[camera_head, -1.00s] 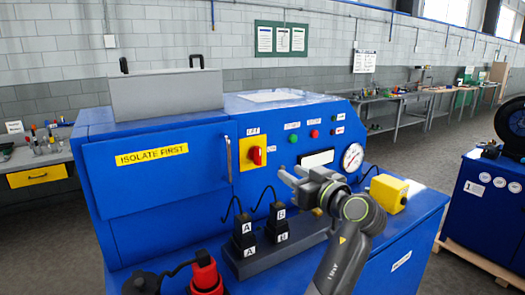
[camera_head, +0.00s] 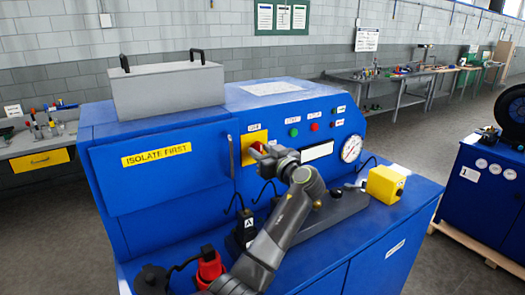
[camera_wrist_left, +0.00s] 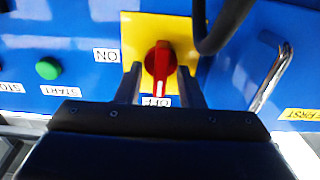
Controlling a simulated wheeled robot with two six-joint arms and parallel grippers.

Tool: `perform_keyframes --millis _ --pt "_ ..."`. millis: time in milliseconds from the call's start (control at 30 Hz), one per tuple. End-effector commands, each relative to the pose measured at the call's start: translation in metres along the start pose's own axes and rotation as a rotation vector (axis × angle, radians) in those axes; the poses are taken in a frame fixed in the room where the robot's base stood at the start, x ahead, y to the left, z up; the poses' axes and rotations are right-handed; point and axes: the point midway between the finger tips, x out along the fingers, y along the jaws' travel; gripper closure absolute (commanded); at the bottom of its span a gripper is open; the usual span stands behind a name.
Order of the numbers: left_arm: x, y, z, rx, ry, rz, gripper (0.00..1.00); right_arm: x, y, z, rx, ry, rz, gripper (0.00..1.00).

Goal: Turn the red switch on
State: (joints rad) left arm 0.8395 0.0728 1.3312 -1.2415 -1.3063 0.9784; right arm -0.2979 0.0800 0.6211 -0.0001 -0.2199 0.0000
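The red switch (camera_wrist_left: 160,62) is a rotary knob on a yellow plate (camera_wrist_left: 130,30). In the left wrist view its white mark points to the OFF label (camera_wrist_left: 157,101); the ON label (camera_wrist_left: 107,55) is at its side. My left gripper (camera_wrist_left: 158,74) is open, with one finger on each side of the knob and a visible gap to each. In the head view the left gripper (camera_head: 265,152) is at the yellow plate (camera_head: 247,156) and covers most of the knob. Whether the fingers touch the knob is not clear. My right gripper is not in view.
A metal handle (camera_wrist_left: 270,78) stands out beside the plate. A green start button (camera_wrist_left: 48,69) is on its other side. Black plugs (camera_head: 247,228), a red plug (camera_head: 209,266) and a yellow box (camera_head: 384,184) are on the ledge below the panel. A dark cable crosses near the plate.

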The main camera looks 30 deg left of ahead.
Motion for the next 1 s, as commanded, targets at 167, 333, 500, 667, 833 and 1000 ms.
perform_keyframes --millis 167,333,500,667,833,1000 --pt "0.000 0.000 0.000 0.000 0.000 0.000 0.76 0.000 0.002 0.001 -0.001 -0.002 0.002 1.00" --pt "0.000 0.000 0.000 0.000 0.001 0.000 0.98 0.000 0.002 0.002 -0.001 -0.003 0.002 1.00" --pt "-0.001 0.000 0.000 0.001 0.001 0.000 1.00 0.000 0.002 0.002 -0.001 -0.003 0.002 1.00" --pt "-0.001 0.000 0.000 0.019 0.001 0.000 1.00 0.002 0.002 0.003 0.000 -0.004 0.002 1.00" --pt "-0.001 0.001 0.001 0.082 0.001 0.000 1.00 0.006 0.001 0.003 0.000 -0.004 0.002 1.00" --pt "-0.001 0.001 0.001 0.199 0.001 0.000 1.00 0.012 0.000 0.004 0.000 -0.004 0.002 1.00"
